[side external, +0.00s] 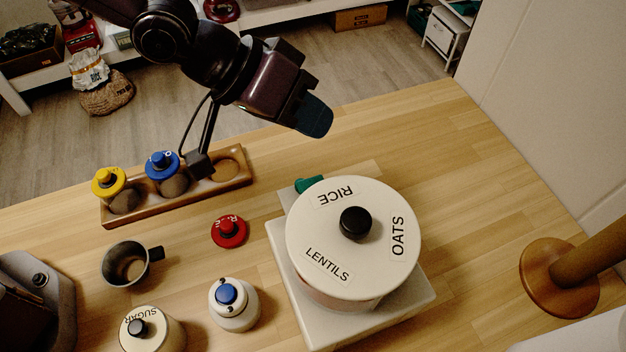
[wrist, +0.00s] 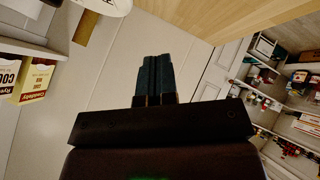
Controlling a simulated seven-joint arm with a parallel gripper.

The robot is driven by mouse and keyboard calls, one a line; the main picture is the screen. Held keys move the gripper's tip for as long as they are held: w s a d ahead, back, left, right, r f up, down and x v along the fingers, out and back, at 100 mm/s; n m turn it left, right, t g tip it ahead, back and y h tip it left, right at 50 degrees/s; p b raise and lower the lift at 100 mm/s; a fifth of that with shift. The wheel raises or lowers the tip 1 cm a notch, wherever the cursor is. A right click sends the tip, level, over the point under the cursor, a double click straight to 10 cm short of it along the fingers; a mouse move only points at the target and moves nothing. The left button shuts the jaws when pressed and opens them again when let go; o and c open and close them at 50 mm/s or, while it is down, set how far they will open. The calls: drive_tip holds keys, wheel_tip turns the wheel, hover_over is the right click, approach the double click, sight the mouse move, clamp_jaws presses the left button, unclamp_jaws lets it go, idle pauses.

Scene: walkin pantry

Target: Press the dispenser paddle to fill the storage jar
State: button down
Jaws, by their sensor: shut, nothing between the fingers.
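The dispenser (side external: 330,255) is a round cream drum labelled RICE, OATS and LENTILS, with a black knob, on a square pale base. A small green piece (side external: 309,184) shows at its back left edge; I cannot tell whether it is the paddle. No open storage jar is visible by the dispenser; the drum hides what is under it. A red lid (side external: 229,231) lies on the counter to its left. My gripper (side external: 317,119) is shut and empty, raised behind the dispenser and apart from it. Its closed fingers also show in the wrist view (wrist: 155,78).
A wooden rack (side external: 243,179) holds yellow-lidded and blue-lidded jars, with an empty round slot at right. A metal cup (side external: 125,264), a white blue-knobbed canister (side external: 235,308) and a sugar jar (side external: 150,334) stand at left. A wooden stand (side external: 548,280) is at right.

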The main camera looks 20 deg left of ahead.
sight(311, 183)
drive_tip(key=shift+f, duration=0.15)
drive_tip(key=shift+f, duration=4.3)
drive_tip(key=shift+f, duration=0.1)
drive_tip(key=shift+f, duration=0.3)
drive_tip(key=shift+f, duration=0.75)
drive_tip(key=shift+r, duration=1.15)
drive_tip(key=shift+r, duration=2.55)
